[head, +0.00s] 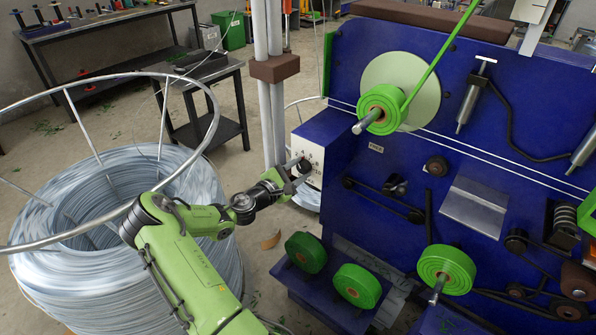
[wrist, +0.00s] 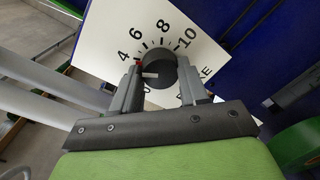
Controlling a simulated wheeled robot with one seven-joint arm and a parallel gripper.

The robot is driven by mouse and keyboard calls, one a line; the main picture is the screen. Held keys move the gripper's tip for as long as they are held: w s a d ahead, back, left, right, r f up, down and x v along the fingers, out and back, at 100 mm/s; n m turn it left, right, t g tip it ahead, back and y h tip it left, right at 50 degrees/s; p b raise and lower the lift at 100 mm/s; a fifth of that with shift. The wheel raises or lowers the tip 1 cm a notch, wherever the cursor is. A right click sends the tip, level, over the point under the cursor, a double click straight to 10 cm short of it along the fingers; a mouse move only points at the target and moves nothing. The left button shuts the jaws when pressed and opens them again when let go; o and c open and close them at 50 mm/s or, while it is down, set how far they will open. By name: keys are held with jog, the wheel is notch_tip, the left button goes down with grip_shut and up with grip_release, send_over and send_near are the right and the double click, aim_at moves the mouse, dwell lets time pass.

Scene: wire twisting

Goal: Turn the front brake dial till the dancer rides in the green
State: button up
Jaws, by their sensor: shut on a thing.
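The front brake dial is a dark round knob (wrist: 160,74) on a white plate (wrist: 205,45) marked 4, 6, 8 and 10 in the wrist view. A small white mark shows on the knob and a red mark beside the left finger, near the 4. My gripper (wrist: 158,66) has one finger on each side of the knob and is shut on it. In the head view my gripper (head: 292,176) is at the white front panel (head: 310,155) of the blue machine; the dial there is mostly hidden. I cannot make out the dancer or its green band.
A large wire coil (head: 120,210) with a ring above it stands left of my arm. Grey posts (head: 268,100) rise behind the gripper. The blue machine (head: 345,70) fills the right, with green tape rolls (head: 380,108) on it. Two green rolls (head: 357,285) sit low in front.

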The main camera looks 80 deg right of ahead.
jog(key=o, duration=1.1)
jog(key=shift+c, duration=0.2)
jog(key=shift+a, duration=0.1)
jog(key=p+v, duration=0.2)
jog(key=v, duration=1.3)
jog(key=shift+a, duration=0.3)
jog(key=shift+w, duration=0.2)
